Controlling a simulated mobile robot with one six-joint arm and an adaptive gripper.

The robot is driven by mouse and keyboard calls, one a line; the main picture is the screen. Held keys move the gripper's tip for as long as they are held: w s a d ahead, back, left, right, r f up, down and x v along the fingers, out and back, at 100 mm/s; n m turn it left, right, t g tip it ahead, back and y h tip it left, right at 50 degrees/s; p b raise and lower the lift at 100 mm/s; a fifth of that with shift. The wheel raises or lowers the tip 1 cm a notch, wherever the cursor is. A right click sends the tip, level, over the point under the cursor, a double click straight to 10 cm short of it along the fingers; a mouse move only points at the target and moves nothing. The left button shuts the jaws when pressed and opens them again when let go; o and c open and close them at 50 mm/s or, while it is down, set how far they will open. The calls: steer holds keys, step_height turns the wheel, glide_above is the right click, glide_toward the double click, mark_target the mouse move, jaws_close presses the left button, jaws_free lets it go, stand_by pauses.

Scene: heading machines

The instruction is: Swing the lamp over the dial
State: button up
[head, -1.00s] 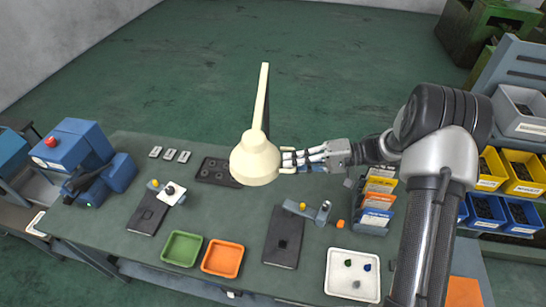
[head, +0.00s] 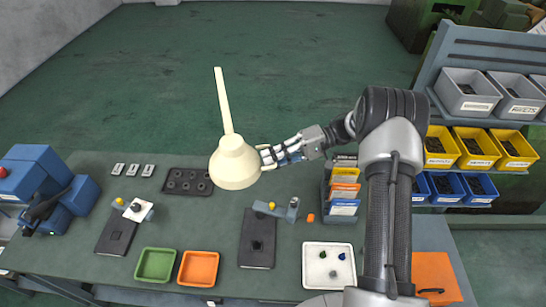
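The cream lamp (head: 234,165) hangs above the bench in the middle of the head view. Its pale arm (head: 223,100) runs up and slightly left from the shade. My gripper (head: 264,158) is at the right side of the shade, its fingertips at or against it; whether they grip it is too small to tell. A stand with a pale plate and a small dark round part (head: 137,207), possibly the dial, is at the left. Another grey stand with a yellow knob (head: 274,207) is below and right of the shade. I cannot tell for sure which carries the dial.
A black tray with round recesses (head: 187,189) lies left of the lamp. Green (head: 156,279) and orange (head: 198,284) trays and a white tray (head: 307,281) line the front. A card rack (head: 341,210) stands below my forearm. A blue machine (head: 40,195) is at far left.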

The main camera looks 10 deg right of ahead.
steer(key=shift+o, duration=1.9)
steer(key=shift+s, duration=0.15)
steer(key=shift+d, duration=0.1)
steer(key=v, duration=1.2)
steer(key=shift+r, duration=0.1)
